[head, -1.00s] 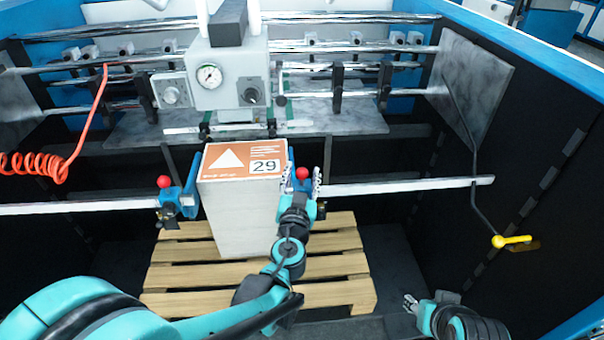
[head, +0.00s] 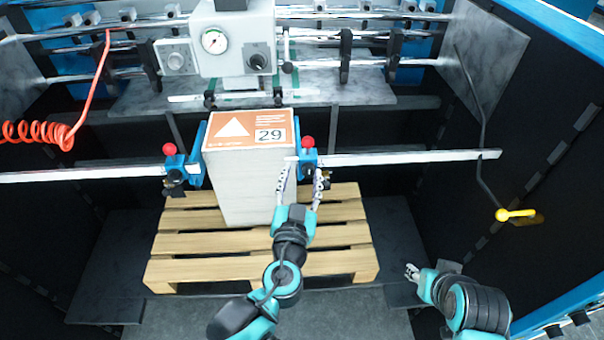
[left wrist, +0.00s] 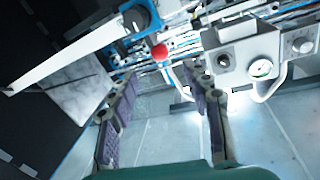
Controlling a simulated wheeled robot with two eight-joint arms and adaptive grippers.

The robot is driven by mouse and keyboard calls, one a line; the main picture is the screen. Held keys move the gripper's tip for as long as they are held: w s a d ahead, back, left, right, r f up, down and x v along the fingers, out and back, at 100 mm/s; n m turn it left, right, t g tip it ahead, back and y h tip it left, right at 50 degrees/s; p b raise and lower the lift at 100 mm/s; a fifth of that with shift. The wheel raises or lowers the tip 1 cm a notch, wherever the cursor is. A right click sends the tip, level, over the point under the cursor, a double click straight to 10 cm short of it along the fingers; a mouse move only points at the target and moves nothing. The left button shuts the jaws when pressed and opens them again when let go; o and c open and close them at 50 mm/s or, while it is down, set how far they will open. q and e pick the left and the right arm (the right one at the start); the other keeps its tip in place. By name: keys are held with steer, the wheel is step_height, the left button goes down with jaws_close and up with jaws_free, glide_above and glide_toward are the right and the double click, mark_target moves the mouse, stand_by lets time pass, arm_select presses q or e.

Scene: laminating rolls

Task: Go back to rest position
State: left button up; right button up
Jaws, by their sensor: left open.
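My left gripper (head: 303,182) is open and empty in the head view, in front of the right blue clamp (head: 308,158) with its red knob (head: 308,142). It is close to the right side of the stack (head: 250,185) with an orange label marked 29. In the left wrist view, the two purple-padded fingers (left wrist: 165,105) stand wide apart with nothing between them. The red knob (left wrist: 159,52) shows beyond them. My right gripper (head: 411,272) is low at the right, clear of the pallet; its fingers are too small to judge.
The stack stands on a wooden pallet (head: 190,268). A left blue clamp (head: 178,170) with a red knob is on the left bar (head: 80,176). A right bar (head: 410,157) and yellow-handled lever (head: 516,215) lie to the right. A gauge box (head: 235,45) stands behind.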

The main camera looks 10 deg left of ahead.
arm_select(q)
steer(key=s+a+f+n+g+y+b, duration=0.25)
steer(key=a+f+g, duration=0.35)
steer(key=a+f, duration=0.3)
steer(key=s+d+f+m+g+h+b, duration=0.1)
steer(key=s+d+f+g+h+b, duration=0.2)
steer(key=s+f, duration=0.4)
steer(key=shift+s+d+m+g+h, duration=0.35)
steer(key=shift+s+d+g+h, duration=0.05)
steer(key=shift+s+g+h, duration=0.55)
steer(key=shift+c, duration=0.2)
stand_by(0.8)
